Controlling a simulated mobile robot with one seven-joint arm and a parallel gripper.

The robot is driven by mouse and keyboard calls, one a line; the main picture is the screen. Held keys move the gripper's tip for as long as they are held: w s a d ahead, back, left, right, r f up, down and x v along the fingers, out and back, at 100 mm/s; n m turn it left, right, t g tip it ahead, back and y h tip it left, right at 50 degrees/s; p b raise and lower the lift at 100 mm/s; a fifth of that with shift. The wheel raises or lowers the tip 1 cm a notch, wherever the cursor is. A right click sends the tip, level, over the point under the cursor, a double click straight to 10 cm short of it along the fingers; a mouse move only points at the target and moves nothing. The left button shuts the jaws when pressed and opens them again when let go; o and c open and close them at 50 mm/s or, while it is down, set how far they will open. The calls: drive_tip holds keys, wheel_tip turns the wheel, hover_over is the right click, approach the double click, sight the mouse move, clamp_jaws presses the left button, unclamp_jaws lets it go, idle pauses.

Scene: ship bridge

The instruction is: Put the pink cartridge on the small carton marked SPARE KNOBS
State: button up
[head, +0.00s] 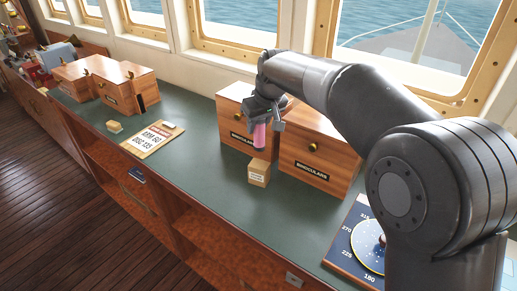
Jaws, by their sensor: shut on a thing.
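My gripper (265,118) is shut on the pink cartridge (260,137), which hangs upright below the fingers. The lower end of the cartridge shows just above a small carton (258,173) on the green counter. The carton has a pale label, too small to read here. A narrow gap seems to show between cartridge and carton, but I cannot tell the exact height or depth from this one view. The carton stands in front of the wooden binoculars boxes.
Two wooden boxes marked BINOCULARS (318,160) stand close behind the carton. A dial board (366,243) lies at the right, near my arm. A clipboard (152,139) and a small block (115,127) lie at the left. The green counter (205,180) is clear left of the carton.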

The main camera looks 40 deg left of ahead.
sight(258, 141)
drive_tip(key=shift+f, duration=3.05)
drive_tip(key=shift+f, duration=0.1)
drive_tip(key=o, duration=1)
